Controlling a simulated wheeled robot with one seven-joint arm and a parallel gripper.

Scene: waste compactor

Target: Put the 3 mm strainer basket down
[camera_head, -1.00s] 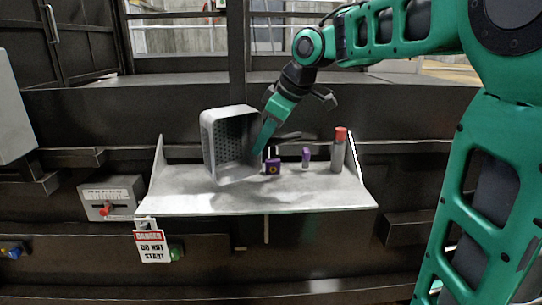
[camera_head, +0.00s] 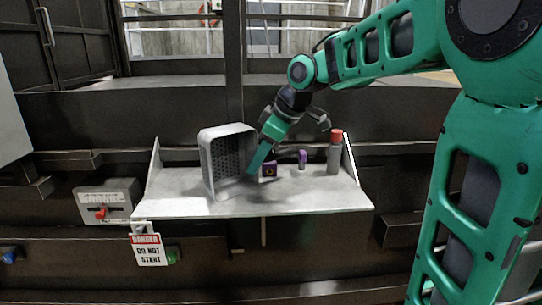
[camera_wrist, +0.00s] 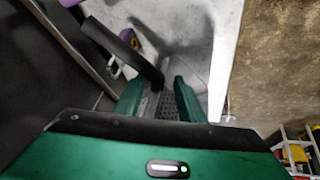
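The strainer basket (camera_head: 219,160) is a light grey, box-shaped basket with a perforated inner face, at the left of the grey shelf (camera_head: 300,198). It stands on edge, slightly tilted, with its lower edge at or just above the shelf top; I cannot tell whether it touches. My gripper (camera_head: 256,166) reaches down from the right, its fingers closed at the basket's right wall. In the wrist view my gripper (camera_wrist: 158,98) shows its two green fingers, with the perforated face of the basket (camera_wrist: 168,106) between them. The fingertip contact is hidden.
A danger sign (camera_head: 148,249) hangs at the front left. The shelf's left end and front right are clear.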

